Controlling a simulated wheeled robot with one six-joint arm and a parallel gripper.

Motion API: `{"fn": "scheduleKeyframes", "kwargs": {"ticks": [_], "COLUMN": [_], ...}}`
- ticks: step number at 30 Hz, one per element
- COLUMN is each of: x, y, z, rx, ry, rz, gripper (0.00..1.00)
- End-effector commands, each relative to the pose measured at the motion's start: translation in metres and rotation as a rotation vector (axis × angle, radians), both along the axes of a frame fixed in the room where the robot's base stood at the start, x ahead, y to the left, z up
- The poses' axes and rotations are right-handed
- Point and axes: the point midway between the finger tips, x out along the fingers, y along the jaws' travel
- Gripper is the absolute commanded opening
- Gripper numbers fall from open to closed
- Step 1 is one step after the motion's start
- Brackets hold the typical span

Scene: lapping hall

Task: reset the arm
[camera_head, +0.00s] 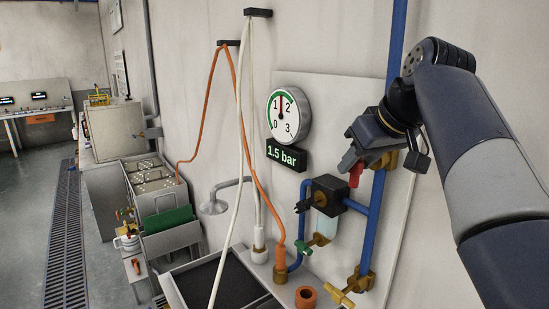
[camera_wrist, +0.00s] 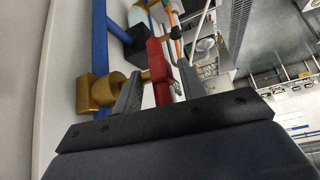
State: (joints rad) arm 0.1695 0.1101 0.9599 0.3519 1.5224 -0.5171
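My gripper (camera_head: 352,160) is at the wall pipework, at the end of my raised arm on the right of the head view. In the wrist view my gripper (camera_wrist: 161,68) has its two grey fingers apart, with a red lever (camera_wrist: 159,72) between them. Narrow gaps seem to show on both sides of the lever, so it does not look clamped. The lever joins a brass valve (camera_wrist: 98,91) on a blue pipe (camera_wrist: 100,35). In the head view only the lower end of the red lever (camera_head: 356,174) shows below the fingers.
A round gauge (camera_head: 289,114) and a "1.5 bar" display (camera_head: 287,156) are on the wall to the left. A black regulator (camera_head: 328,191), brass valves (camera_head: 350,290) and an orange hose (camera_head: 262,190) are close below. Benches and a floor grating (camera_head: 67,240) lie further left.

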Motion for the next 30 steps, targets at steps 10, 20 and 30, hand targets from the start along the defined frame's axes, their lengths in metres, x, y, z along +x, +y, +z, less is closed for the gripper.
{"fn": "scheduleKeyframes", "kwargs": {"ticks": [10, 20, 30], "x": [-0.037, -0.032, 0.005], "y": [-0.018, -0.014, 0.003], "z": [0.056, 0.045, -0.008], "rx": [-0.001, 0.002, 0.000], "ry": [-0.005, 0.004, 0.003], "rz": [-0.003, 0.004, 0.001], "gripper": [0.39, 0.39, 0.39]}}
